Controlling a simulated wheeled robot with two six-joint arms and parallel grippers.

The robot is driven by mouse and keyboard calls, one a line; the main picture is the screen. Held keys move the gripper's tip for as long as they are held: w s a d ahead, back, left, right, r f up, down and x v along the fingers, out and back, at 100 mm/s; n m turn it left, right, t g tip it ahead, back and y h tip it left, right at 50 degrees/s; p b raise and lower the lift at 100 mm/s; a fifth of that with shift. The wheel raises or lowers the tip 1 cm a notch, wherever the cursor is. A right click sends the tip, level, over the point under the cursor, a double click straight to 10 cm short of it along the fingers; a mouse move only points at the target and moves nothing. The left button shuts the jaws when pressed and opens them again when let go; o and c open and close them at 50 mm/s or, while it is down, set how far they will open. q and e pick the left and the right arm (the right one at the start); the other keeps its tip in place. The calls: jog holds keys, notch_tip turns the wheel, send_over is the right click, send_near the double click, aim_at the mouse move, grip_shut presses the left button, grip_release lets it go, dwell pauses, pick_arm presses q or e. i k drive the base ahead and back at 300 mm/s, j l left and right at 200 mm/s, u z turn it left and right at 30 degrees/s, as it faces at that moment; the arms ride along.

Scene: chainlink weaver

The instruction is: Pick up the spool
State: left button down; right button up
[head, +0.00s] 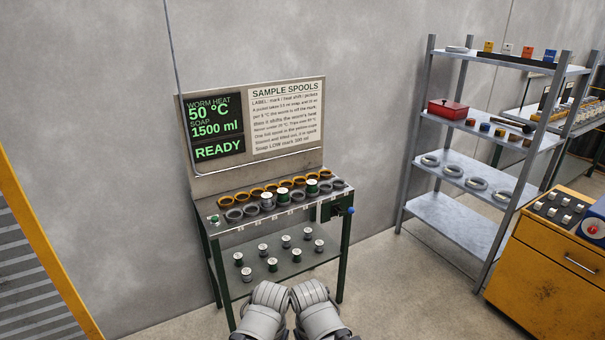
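Several small spools with pale tops and green or grey bodies stand on the lower shelf of a green-framed bench; one is the front spool (247,274). More spools, such as a green one (312,187) and a grey one (267,201), sit among the rings on the bench top. I cannot tell which spool the task means. Two grey ribbed parts of my arms show at the bottom middle, in front of the bench. No gripper fingers are visible, and nothing is seen held.
A panel (258,170) with a green-lettered screen (216,128) and a "SAMPLE SPOOLS" sign (288,116) rises behind the bench. A metal shelf rack (452,218) and yellow cabinet (540,262) stand right. A yellow-edged slatted panel (35,270) is at left. Some floor between is clear.

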aim_at(311, 187)
jog(key=i, duration=0.6)
jog(key=i+l+u, duration=0.1)
jog(key=i, duration=0.5)
jog(key=i+l, duration=0.1)
jog(key=i, duration=0.5)
jog(key=i+l+u, duration=0.15)
jog(key=i, duration=0.45)
